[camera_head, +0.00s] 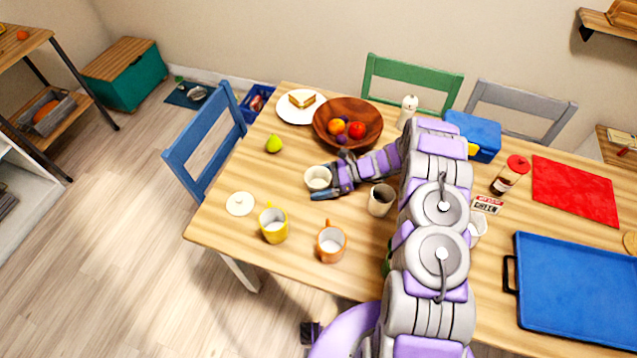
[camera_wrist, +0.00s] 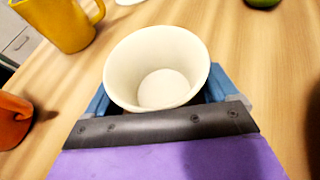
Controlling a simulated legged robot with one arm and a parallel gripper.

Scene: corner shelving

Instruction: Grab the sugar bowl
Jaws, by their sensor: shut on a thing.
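The sugar bowl is a small white open cup (camera_head: 317,177) near the left middle of the wooden table. My gripper (camera_head: 322,184) is shut on it, with one blue finger at its near side. In the wrist view the white bowl (camera_wrist: 158,72) sits upright or slightly tilted between the blue fingers, empty inside. I cannot tell whether its base touches the table. A round white lid (camera_head: 239,204) lies on the table to the left.
A yellow mug (camera_head: 273,224), an orange mug (camera_head: 331,242) and a whitish cup (camera_head: 381,200) stand close by. A blue tray (camera_head: 577,290) lies right.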

